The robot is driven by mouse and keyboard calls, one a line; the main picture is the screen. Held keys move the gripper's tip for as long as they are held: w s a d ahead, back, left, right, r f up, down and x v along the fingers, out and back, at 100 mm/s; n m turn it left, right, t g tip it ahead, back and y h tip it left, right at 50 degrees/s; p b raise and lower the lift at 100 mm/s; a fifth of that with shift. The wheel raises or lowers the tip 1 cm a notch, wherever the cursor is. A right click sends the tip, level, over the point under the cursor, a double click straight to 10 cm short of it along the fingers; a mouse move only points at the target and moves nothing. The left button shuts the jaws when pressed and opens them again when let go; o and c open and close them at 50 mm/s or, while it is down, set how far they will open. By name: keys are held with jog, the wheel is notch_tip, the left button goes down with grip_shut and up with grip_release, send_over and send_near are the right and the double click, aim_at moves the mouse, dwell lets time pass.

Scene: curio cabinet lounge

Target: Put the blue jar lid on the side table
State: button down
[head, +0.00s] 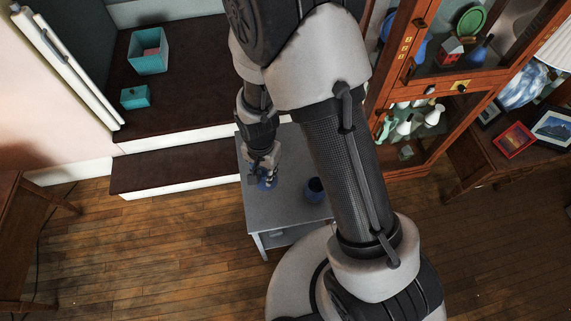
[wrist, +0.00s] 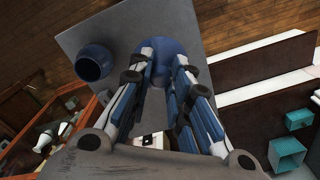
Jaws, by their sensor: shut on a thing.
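My gripper (head: 267,175) is over the grey side table (head: 283,207), and its fingers are shut on the blue jar lid (head: 264,185). In the wrist view the round blue lid (wrist: 157,48) shows between the fingertips (wrist: 162,62), partly hidden by them. The side table (wrist: 130,25) lies beneath it. The lid is at or close above the tabletop; I cannot tell whether it touches. An open dark blue jar (head: 314,190) stands upright on the table to the right of the lid, apart from it. In the wrist view the jar (wrist: 93,64) is to the left.
A dark step (head: 175,170) lies left of the table. A teal open box (head: 148,50) and a smaller teal box (head: 135,97) sit on the dark platform behind. A wooden glass cabinet (head: 400,110) with small ornaments stands at right. Wooden floor (head: 170,245) is clear at front left.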

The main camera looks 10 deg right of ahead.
notch_tip(320, 180, down, 16)
jog(key=b, duration=0.4)
jog(key=shift+s+a+r, duration=0.1)
jog(key=shift+a+r, duration=0.05)
jog(key=shift+f+b, duration=1.4)
jog(key=shift+f, duration=0.75)
jog(key=shift+f, duration=0.1)
jog(key=shift+f, duration=0.15)
jog(key=c, duration=1.5)
grip_release()
